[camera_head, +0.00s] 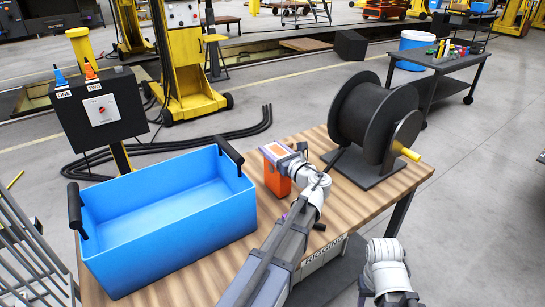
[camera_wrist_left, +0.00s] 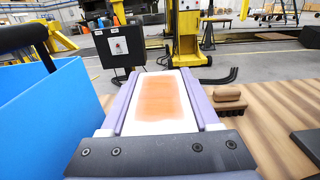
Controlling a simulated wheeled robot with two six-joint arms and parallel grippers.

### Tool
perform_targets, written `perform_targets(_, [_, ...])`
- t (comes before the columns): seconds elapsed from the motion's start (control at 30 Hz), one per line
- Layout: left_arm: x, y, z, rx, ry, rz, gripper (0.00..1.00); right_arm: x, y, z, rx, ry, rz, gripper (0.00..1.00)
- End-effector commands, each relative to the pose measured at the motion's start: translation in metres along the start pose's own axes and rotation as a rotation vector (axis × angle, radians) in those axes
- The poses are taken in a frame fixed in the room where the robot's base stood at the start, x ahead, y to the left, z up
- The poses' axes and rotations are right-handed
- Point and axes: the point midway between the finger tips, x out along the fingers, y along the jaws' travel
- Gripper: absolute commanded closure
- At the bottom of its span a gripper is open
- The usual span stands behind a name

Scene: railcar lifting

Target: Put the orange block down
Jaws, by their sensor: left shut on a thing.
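The orange block (camera_head: 278,183) is between the fingers of my left gripper (camera_head: 277,153), over the wooden tabletop, just right of the blue bin. My left gripper is shut on it. In the left wrist view the block (camera_wrist_left: 162,97) shows between the two pale purple fingers, with a whitish edge around its orange face. I cannot tell whether its underside touches the table. Part of my right arm shows at the lower right of the head view, but its gripper is not in view.
The empty blue bin (camera_head: 150,245) with black handles stands at left on the wooden table (camera_head: 405,183). A black cable spool (camera_head: 358,115) stands at the table's right. A brown brush (camera_wrist_left: 229,95) lies right of the gripper in the wrist view. A control box (camera_head: 98,112) stands behind the bin.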

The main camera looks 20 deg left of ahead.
Motion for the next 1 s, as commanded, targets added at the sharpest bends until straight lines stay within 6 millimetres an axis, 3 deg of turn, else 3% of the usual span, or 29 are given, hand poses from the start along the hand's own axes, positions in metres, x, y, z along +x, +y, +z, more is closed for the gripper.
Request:
perform_targets(0.43, [0.0000,0.0000,-0.0079,0.001,-0.001,0.000,1.00,0.0082,-0.0008,-0.0005,0.000,0.000,0.000,0.50])
perform_targets(0.47, [0.0000,0.0000,-0.0066,0.000,0.000,0.000,0.34,0.0065,-0.0006,-0.0004,0.000,0.000,0.000,0.50])
perform_targets(0.7, [0.0000,0.0000,-0.0063,0.000,0.000,0.000,0.08,0.0062,-0.0006,-0.0004,0.000,0.000,0.000,0.50])
perform_targets(1.0, [0.0000,0.0000,-0.0027,0.000,0.000,0.000,0.08,0.0027,-0.0003,-0.0002,0.000,0.000,0.000,0.50])
